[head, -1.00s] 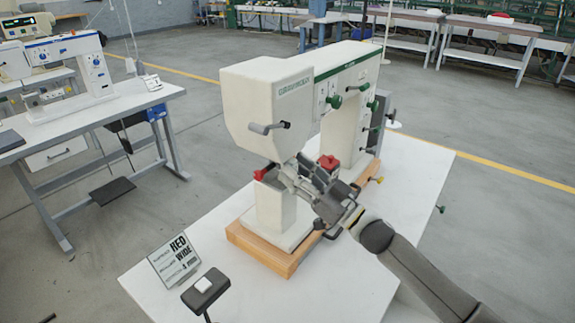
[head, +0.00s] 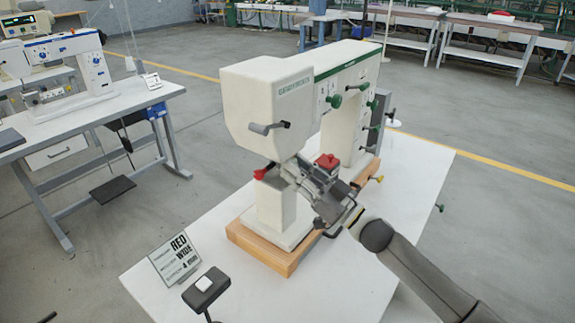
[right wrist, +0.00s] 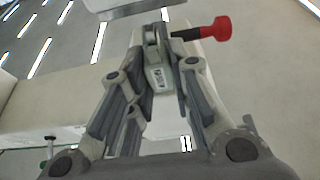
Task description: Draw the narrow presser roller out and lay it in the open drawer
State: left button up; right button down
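The cream press (head: 268,95) stands on a wooden base on the white table. My right gripper (head: 288,174) is under its head, next to the upright post. In the right wrist view my gripper's fingers (right wrist: 155,45) converge on a small grey part with a wheel-like end and a pale label, which looks like the presser roller (right wrist: 158,76). The fingers appear shut on it. A red-ended lever (head: 263,171) is beside the fingertips; its red knob (right wrist: 216,29) also shows in the right wrist view. My left gripper is out of view. I cannot make out an open drawer.

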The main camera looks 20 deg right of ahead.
jog(key=shift+s+d+p, duration=0.35)
jog(key=shift+s, duration=0.25)
dwell(0.6)
jog(key=s+d+p, duration=0.2)
jog(key=s+d, duration=0.1)
jog(key=s, duration=0.2)
jog(key=shift+s, duration=0.15)
dwell(1.0)
dwell(0.4)
